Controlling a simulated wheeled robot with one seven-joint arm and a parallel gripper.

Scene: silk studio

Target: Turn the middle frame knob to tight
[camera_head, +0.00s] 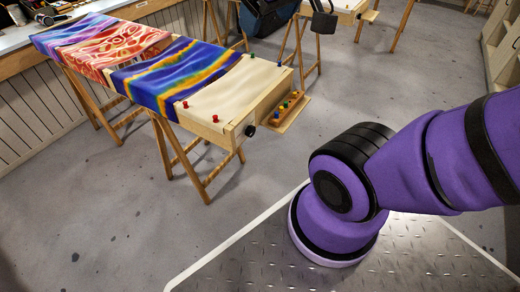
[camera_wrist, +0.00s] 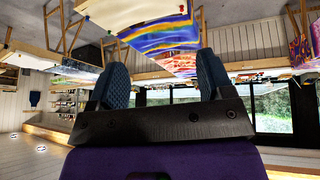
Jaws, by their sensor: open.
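A black round knob (camera_head: 250,130) sits on the near end face of a wooden silk frame (camera_head: 232,134), beside a small pale plate. The frame is stretched with cream silk at this end and blue, yellow and red painted silk farther back. The knob's pointer and marks are too small to read. My gripper (camera_wrist: 162,62) shows in the wrist view with its two dark ribbed fingers wide apart and nothing between them. It is far from the frame, and the picture there is upside down.
A small wooden rack (camera_head: 289,112) with coloured pegs juts out beside the frame's near right corner. Wooden trestle legs (camera_head: 190,160) stand under the frame. More frames and trestles stand farther back. A bench runs along the left wall. The grey floor (camera_head: 110,215) in front is clear.

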